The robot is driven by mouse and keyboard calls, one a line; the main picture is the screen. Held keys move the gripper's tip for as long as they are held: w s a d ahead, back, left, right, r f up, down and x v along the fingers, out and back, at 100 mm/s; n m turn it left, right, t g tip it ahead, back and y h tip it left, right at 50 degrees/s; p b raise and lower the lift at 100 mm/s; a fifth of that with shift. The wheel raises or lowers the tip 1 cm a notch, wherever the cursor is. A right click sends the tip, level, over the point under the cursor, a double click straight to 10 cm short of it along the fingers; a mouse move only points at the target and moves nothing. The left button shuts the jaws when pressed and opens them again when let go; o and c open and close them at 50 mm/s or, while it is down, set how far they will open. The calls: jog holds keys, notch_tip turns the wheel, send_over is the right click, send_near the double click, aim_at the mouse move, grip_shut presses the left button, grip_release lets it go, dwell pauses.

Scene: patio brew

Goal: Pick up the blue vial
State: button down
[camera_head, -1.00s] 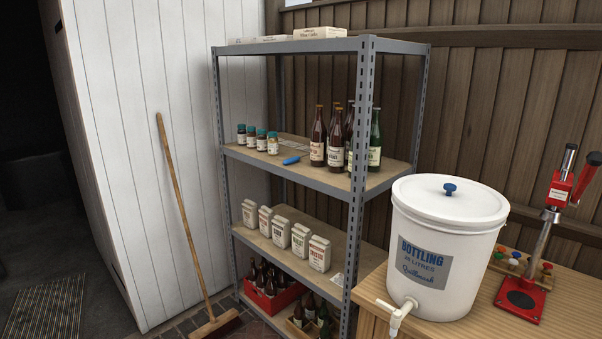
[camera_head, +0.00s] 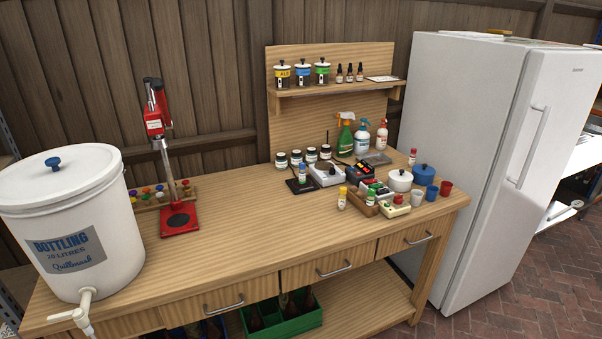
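A small vial with a blue cap (camera_head: 302,173) stands upright at the middle of the wooden workbench (camera_head: 240,235). It appears to stand on a flat black device (camera_head: 298,186). Similar small vials stand to its right: one with a yellow cap (camera_head: 342,198), one with a green cap (camera_head: 371,197) and one with a red cap (camera_head: 412,158). My gripper is not in view.
A white bottling bucket (camera_head: 75,225) and a red bench capper (camera_head: 170,160) stand on the left. Jars, spray bottles (camera_head: 345,138), electrical devices, pots and cups crowd around and right of the vial. The bench's front middle is clear. A white fridge (camera_head: 480,160) stands right.

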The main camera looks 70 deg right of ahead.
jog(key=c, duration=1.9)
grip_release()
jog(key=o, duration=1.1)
